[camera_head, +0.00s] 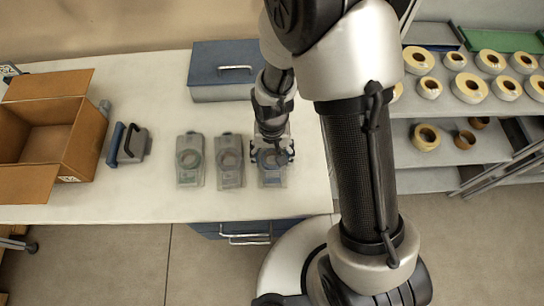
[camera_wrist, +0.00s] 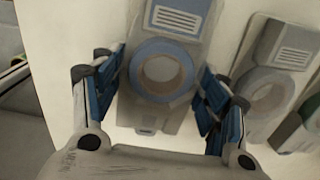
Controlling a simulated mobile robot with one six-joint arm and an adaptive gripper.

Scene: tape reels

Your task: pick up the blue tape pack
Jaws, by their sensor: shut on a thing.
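The blue tape pack (camera_head: 271,178) is the rightmost of 3 clear packs on the white table. My gripper (camera_head: 271,155) reaches down over the pack from behind. In the wrist view my gripper (camera_wrist: 160,92) has one blue-padded finger at each side of the pack, shut on it. Whether the pack touches the table is hard to tell.
A grey pack (camera_head: 229,165) and a greenish pack (camera_head: 190,163) lie to the left. A tape dispenser (camera_head: 127,145) and an open cardboard box (camera_head: 92,135) stand farther left. A blue-grey toolbox (camera_head: 224,78) is behind. Shelves with tape rolls (camera_head: 470,88) stand at right.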

